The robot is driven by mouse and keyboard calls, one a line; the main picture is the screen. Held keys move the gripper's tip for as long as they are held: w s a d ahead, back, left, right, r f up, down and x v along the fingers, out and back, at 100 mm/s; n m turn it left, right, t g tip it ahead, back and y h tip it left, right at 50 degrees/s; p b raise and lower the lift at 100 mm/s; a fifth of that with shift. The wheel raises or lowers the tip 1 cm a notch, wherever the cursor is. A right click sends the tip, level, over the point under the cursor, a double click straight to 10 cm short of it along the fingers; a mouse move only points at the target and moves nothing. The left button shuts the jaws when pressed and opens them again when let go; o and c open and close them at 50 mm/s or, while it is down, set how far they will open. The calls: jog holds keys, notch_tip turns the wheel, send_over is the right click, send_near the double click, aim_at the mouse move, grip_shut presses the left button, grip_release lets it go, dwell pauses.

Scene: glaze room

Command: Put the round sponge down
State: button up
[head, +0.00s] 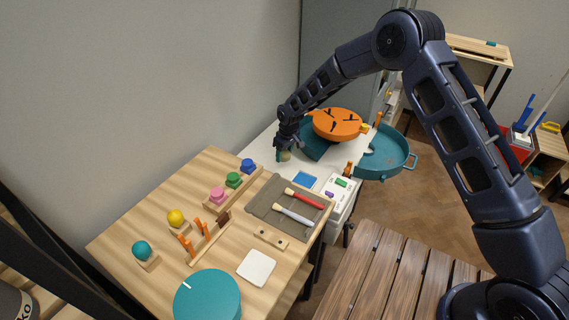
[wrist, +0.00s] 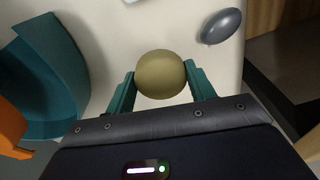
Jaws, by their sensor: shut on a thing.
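The round sponge (wrist: 160,75) is a tan-yellow ball between the two teal fingers of my gripper (wrist: 160,88) in the wrist view. The fingers are shut on its two sides. In the head view my gripper (head: 284,152) points down at the left part of the white worktop (head: 262,150), beyond the wooden table. The sponge shows there as a small tan spot (head: 285,156), partly hidden by the fingers. The pale worktop (wrist: 112,40) lies below it in the wrist view. I cannot tell whether the sponge touches it.
A grey oval object (wrist: 221,26) lies right of the sponge in the wrist view. A teal curved piece (wrist: 50,65) stands to the left, with an orange part (wrist: 10,128). In the head view an orange disc (head: 338,122) stands close right of my gripper. Bare worktop surrounds the sponge.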

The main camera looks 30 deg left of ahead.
aim_at(285, 168)
jog(key=shift+f, duration=2.85)
jog(key=o, duration=1)
jog(key=shift+f, duration=0.1)
jog(key=shift+o, duration=0.2)
jog(key=r, duration=0.4)
jog(key=d+r, duration=0.1)
jog(key=r, duration=0.7)
jog(key=shift+d+r, duration=0.1)
jog(key=shift+d, duration=0.2)
jog(key=shift+w, duration=0.1)
